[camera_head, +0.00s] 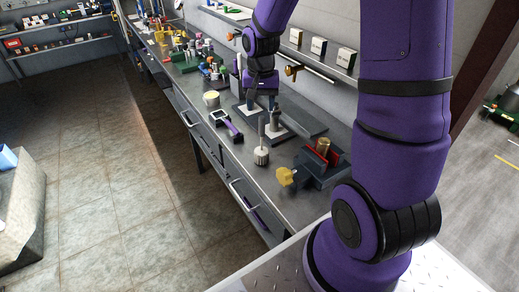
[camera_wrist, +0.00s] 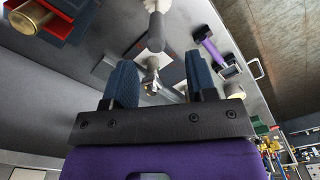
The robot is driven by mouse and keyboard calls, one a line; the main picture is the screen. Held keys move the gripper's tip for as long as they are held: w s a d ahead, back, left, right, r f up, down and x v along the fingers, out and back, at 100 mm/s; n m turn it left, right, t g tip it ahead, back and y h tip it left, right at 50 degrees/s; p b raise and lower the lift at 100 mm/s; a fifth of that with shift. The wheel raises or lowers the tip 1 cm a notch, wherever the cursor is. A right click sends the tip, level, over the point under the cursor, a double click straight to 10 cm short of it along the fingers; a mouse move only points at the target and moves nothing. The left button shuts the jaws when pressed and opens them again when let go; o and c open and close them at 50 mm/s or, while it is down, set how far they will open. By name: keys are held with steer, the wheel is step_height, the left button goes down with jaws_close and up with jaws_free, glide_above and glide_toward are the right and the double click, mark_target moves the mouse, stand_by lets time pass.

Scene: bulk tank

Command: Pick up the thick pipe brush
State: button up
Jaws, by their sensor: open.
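The thick pipe brush (camera_head: 261,155) stands upright on the bench, with pale bristles at the bottom and a grey handle pointing up. In the wrist view its grey handle (camera_wrist: 156,32) shows at top centre, ahead of the gap between my fingers, with pale bristles beyond. My gripper (camera_head: 259,98) is over the bench, behind the brush in the head view. In the wrist view my gripper's (camera_wrist: 160,78) two blue fingers are apart, and they do not touch the brush. A silver fitting (camera_wrist: 151,86) shows beyond the gap.
A vise with red jaws (camera_head: 322,163) holds a brass cylinder, right of the brush. A purple-handled tool (camera_head: 230,128) lies to its left. A dark plate (camera_head: 303,122) lies behind. Small items crowd the bench's far end. Boxes (camera_head: 318,47) stand on the wall shelf.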

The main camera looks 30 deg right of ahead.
mark_target(262, 136)
steer(key=shift+s+f, duration=0.15)
steer(key=shift+f, duration=1.8)
steer(key=shift+s+f, duration=0.15)
steer(key=shift+f, duration=1.75)
jaws_close()
